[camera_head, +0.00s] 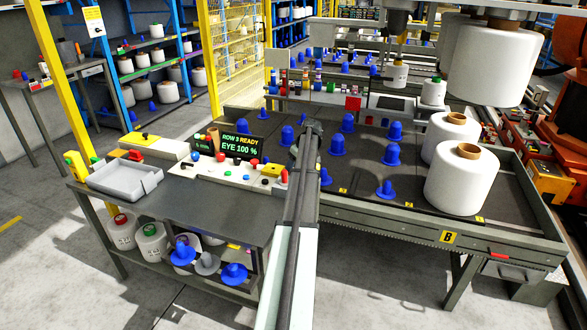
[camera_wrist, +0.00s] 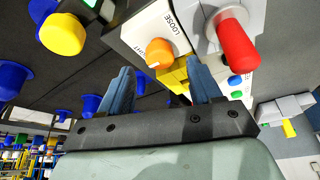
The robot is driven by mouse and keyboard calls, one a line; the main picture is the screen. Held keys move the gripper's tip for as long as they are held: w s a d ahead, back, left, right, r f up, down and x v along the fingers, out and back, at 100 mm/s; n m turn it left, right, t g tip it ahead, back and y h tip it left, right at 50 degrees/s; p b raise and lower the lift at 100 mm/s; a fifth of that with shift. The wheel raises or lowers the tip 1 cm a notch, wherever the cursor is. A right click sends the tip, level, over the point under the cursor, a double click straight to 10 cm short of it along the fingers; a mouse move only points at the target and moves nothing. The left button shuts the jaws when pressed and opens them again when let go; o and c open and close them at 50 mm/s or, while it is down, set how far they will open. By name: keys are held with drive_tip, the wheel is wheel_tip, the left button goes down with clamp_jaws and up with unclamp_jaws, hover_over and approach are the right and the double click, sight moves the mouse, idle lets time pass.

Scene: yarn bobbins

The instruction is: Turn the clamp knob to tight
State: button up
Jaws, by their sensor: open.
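The clamp knob (camera_wrist: 158,52) is orange and round, on a white panel in the wrist view. The word LOOSE and part of a second word, ending in HT, are printed beside it. I cannot tell which word it points to. My gripper (camera_wrist: 158,72) is open, with its two blue fingers spread. The knob appears beyond the gap between the fingertips, with nothing held; the exact distance is unclear. In the head view my arm reaches over the right end of the control panel (camera_head: 238,174), and I cannot make out the knob there.
A red-handled lever (camera_wrist: 238,45) stands close to the right finger in the wrist view, with a yellow block (camera_wrist: 176,76) near the knob. Blue cones and white yarn bobbins (camera_head: 462,182) stand on the dark table right of my arm. A grey tray (camera_head: 125,180) sits left.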

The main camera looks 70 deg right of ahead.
drive_tip(key=v, duration=1)
drive_tip(key=shift+r, duration=0.2)
drive_tip(key=shift+s, duration=0.1)
